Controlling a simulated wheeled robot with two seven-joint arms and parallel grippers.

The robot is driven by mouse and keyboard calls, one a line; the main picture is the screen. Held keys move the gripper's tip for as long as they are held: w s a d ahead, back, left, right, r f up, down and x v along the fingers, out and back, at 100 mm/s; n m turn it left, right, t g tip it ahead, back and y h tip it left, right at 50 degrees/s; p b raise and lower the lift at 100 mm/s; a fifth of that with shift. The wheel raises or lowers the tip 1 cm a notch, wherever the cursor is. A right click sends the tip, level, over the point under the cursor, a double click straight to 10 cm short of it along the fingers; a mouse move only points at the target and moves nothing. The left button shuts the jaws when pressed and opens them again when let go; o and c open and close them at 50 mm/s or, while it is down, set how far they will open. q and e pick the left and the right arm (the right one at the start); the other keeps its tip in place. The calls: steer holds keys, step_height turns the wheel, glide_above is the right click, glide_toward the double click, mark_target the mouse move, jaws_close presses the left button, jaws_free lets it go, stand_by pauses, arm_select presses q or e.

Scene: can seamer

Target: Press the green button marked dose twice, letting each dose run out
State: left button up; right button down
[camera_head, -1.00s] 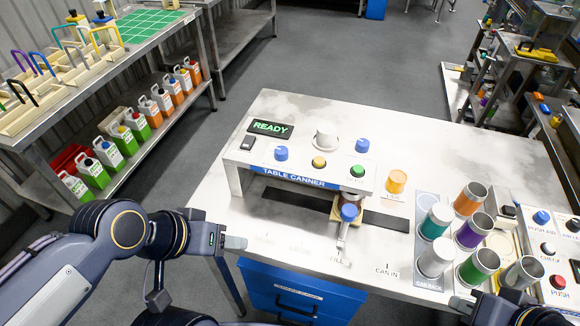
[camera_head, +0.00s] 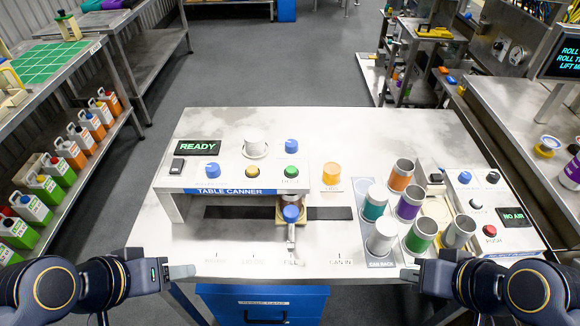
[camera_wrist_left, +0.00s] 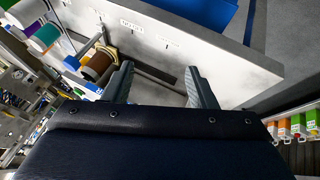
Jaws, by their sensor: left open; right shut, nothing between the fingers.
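The green button (camera_head: 291,173) sits on the front right of the table canner's top (camera_head: 230,176), below a blue knob (camera_head: 292,146). Its label is too small to read surely. The canner's display (camera_head: 198,147) reads READY. Under the canner's right end is a blue-topped part (camera_head: 291,213) on a tan block. My left gripper (camera_head: 182,271) is at the table's front left edge, open and empty, well apart from the button. Its two spread fingers show in the left wrist view (camera_wrist_left: 160,88). My right gripper (camera_head: 408,274) is shut and empty at the front edge near the can rack.
Several coloured cans stand on the right, including a white can (camera_head: 382,237). A panel with a red button (camera_head: 490,231) reads NO AIR. The table's back is clear.

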arm_select(q)
jaws_close()
stand_by(0.4)
stand_by(1.4)
